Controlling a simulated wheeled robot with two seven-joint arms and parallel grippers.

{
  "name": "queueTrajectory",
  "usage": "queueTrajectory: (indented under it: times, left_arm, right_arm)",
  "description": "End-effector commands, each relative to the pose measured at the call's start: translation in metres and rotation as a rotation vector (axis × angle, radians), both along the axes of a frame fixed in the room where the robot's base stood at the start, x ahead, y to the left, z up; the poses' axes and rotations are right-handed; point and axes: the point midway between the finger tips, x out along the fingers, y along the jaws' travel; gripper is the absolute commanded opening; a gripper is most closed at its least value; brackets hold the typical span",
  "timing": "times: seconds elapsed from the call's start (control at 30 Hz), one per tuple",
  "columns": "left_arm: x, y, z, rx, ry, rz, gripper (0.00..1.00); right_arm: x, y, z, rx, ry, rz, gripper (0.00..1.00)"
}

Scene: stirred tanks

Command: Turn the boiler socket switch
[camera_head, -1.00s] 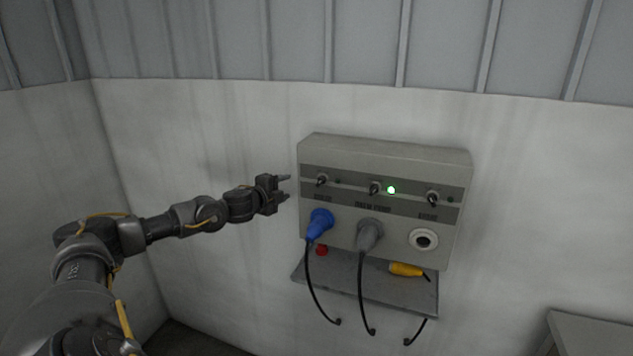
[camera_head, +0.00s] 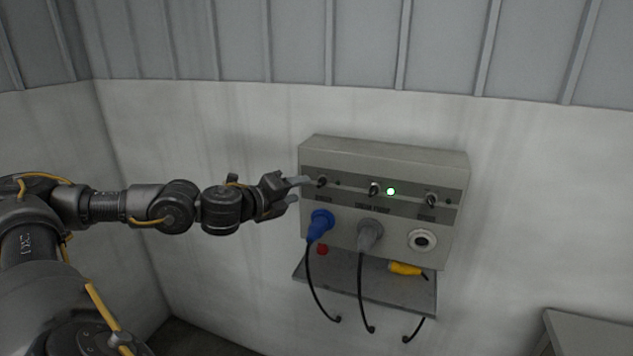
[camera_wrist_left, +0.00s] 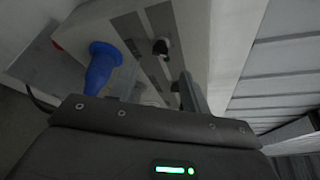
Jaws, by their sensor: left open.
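A grey socket box (camera_head: 385,150) on the wall carries three dark rotary switches: left (camera_head: 321,181), middle (camera_head: 375,189) and right (camera_head: 430,199). The labels below them are too blurred to read, so I cannot tell which is the boiler's. My left gripper (camera_head: 300,191) is open and empty, its fingers pointing at the box's left edge, just left of the left switch. I cannot tell whether it touches. The wrist view shows a switch (camera_wrist_left: 160,47) ahead of the fingers. My right gripper is not in view.
A blue plug (camera_head: 320,224) and a grey plug (camera_head: 369,235) sit in the left and middle sockets; the right socket (camera_head: 423,241) is empty. A yellow connector (camera_head: 405,269) lies on the shelf (camera_head: 380,291) below.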

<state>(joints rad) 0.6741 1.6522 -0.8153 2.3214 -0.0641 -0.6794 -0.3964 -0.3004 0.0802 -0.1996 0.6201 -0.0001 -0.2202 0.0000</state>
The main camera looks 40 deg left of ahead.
Motion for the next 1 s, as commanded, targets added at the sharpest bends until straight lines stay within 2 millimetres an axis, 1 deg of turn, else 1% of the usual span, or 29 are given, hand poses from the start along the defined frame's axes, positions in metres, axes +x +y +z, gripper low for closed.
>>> queueTrajectory:
  times: [0.03,0.2,0.3,0.4,0.6,0.87,1.0]
  left_arm:
    - [0.01,-0.001,0.003,-0.006,-0.001,-0.001,0.47]
    - [0.041,-0.001,-0.003,-0.006,-0.002,0.0,0.47]
    - [0.057,-0.001,-0.007,-0.005,-0.001,0.0,0.47]
    - [0.069,0.0,-0.01,-0.004,0.0,0.002,0.47]
    - [0.08,-0.001,-0.014,-0.001,-0.001,0.0,0.47]
    - [0.08,-0.001,-0.015,-0.001,-0.001,0.0,0.47]
    - [0.08,-0.001,-0.015,-0.001,-0.001,0.0,0.29]
  right_arm:
    - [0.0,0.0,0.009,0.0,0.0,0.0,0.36]
    - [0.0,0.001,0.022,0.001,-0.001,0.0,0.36]
    - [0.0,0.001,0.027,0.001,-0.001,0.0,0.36]
    - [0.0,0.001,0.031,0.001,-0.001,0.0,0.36]
    - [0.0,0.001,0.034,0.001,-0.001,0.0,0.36]
    - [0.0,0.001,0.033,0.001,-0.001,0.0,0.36]
    - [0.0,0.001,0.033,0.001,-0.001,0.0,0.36]
